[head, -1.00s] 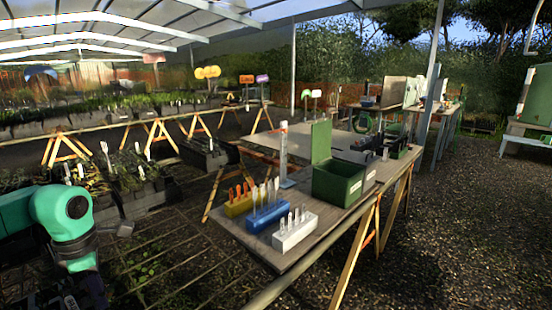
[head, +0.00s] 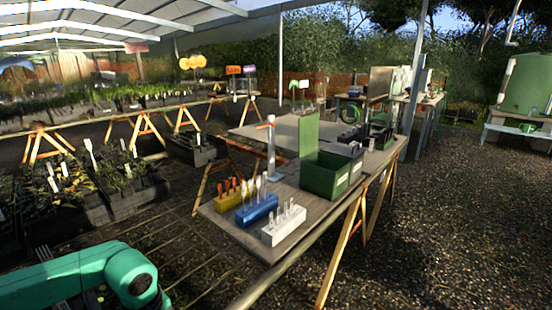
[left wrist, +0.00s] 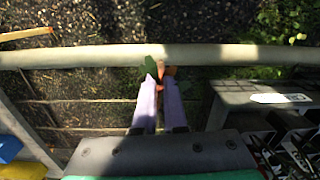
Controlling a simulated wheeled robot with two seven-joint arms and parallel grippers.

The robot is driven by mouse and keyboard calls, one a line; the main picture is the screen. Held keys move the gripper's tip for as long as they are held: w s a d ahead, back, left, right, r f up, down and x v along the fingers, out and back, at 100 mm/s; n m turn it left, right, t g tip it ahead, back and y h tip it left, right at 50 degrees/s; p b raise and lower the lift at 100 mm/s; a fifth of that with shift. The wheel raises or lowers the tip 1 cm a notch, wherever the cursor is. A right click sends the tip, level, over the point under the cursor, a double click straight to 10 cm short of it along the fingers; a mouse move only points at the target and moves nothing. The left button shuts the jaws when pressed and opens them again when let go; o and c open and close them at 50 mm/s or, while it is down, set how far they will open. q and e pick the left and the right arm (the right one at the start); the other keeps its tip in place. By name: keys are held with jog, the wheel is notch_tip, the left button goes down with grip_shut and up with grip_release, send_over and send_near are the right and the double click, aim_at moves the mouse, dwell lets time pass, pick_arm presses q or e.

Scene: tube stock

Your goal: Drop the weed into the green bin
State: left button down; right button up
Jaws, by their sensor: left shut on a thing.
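The green bin (head: 326,174) is an open dark-green box with a white label on the trestle table. My left gripper (left wrist: 159,82) shows only in the left wrist view, its two pale fingers closed on a small weed (left wrist: 151,67) with a green leaf and a reddish-orange part at the fingertips. In the head view my left arm crosses the lower left corner, apart from the table, and its gripper is out of frame. My right gripper is in neither view.
On the wooden table (head: 242,233) stand a yellow rack (head: 229,200), a blue rack (head: 257,210) and a white rack (head: 283,226) in front of the bin. An upright green panel (head: 309,134) stands behind it. Planter crates line the left. Gravel lies clear at right.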

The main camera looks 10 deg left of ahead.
pick_arm(q)
jog(key=w+d+m+p, duration=0.1)
jog(key=w+d+m, duration=0.2)
jog(key=d+m, duration=1)
jog(key=shift+d+r+p, duration=0.15)
jog(key=shift+d+p, duration=0.15)
jog(key=shift+d, duration=0.7)
